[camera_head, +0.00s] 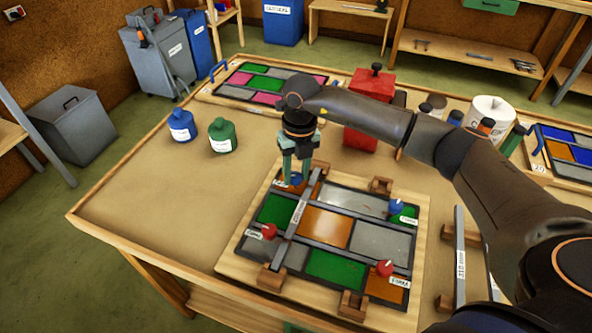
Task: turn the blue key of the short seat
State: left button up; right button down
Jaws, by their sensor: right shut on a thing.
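The leaded panel (325,228) lies on a wooden board, with green, orange and grey panes between dark strips. One blue key (294,180) is at its far left corner, partly hidden by my right gripper (296,177). That gripper points down and is shut on this key. A second blue key (396,207) stands at the right side of the panel, beside a small label. Red keys stand at the left edge (269,231) and the near right (385,268). The small labels are too blurred to tell which seat is the short one. My left gripper is not in view.
A grey bar (292,233) lies across the panel, and another bar (460,254) stands to its right. Wooden blocks (271,279) edge the board.

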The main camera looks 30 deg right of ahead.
aim_at(299, 176)
jog(key=m+p, duration=0.1)
jog(key=m, duration=0.4)
jog(key=shift+m, duration=0.3)
dwell(0.4)
jog(key=c, duration=0.5)
grip_release()
notch_tip(299, 176, up, 13)
jog(key=b, duration=0.1)
jog(key=shift+s+d+f, duration=0.2)
jog(key=shift+s+d, duration=0.05)
